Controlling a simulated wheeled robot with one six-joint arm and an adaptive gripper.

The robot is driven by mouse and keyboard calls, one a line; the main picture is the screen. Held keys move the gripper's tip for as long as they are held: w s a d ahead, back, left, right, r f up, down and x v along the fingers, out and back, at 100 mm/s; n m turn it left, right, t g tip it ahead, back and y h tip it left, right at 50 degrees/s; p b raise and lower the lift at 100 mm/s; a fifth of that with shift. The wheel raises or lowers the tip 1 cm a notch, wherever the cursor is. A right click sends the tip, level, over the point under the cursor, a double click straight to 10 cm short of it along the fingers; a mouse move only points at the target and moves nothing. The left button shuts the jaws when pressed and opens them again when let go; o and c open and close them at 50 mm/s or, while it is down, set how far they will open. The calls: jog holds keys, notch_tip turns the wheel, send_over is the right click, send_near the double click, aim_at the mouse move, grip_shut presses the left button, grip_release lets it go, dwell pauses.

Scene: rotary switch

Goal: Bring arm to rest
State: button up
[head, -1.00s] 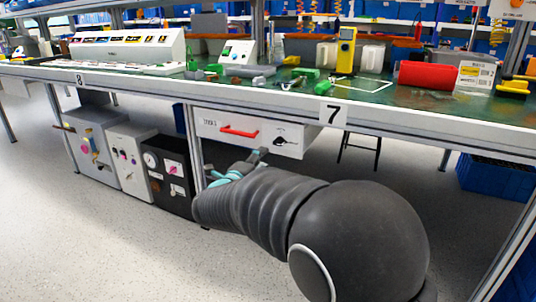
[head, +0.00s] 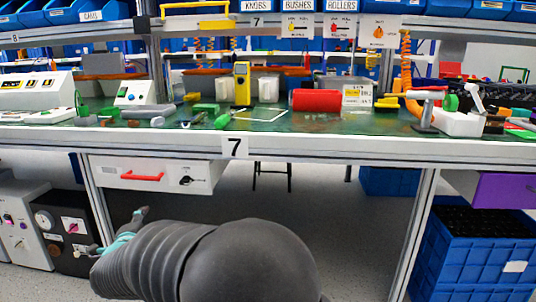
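My arm reaches from the bottom centre towards the lower left, low in front of the bench. My gripper (head: 125,232) is at its far end, small and partly hidden behind my arm, with teal parts showing. I cannot tell whether its fingers are open or shut, and I see nothing clearly held. A black box with a round gauge and a rotary switch (head: 74,225) stands on the floor to the left of my gripper. A white drawer front (head: 112,178) with a red handle and a black rotary knob (head: 187,181) is above my gripper.
The bench top (head: 285,125) carries a red cylinder (head: 316,100), a yellow device (head: 242,84) and several small parts. A bench leg (head: 412,235) and blue crates (head: 470,255) stand at the right. The floor under the bench's middle looks clear.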

jog(key=s+a+f+n+g+y, duration=0.4)
jog(key=s+f+n+g, duration=0.15)
jog(key=s+n, duration=0.2)
jog(key=s+d+n+g+p, duration=0.2)
jog(key=s+d+n+g, duration=0.3)
jog(key=d, duration=0.4)
jog(key=s+d+r+h+p, duration=0.2)
jog(key=s+d+r, duration=0.3)
jog(key=d, duration=1)
jog(key=s+d+r+h+p, duration=0.3)
jog(key=s+d+r, duration=0.1)
jog(key=d, duration=1)
jog(key=s+d+r+h+p, duration=0.2)
jog(key=s+d+r, duration=0.3)
jog(key=d, duration=1)
jog(key=shift+s+d+r+n+p, duration=0.35)
jog(key=shift+s+n+p, duration=0.1)
jog(key=shift+s+p, duration=0.4)
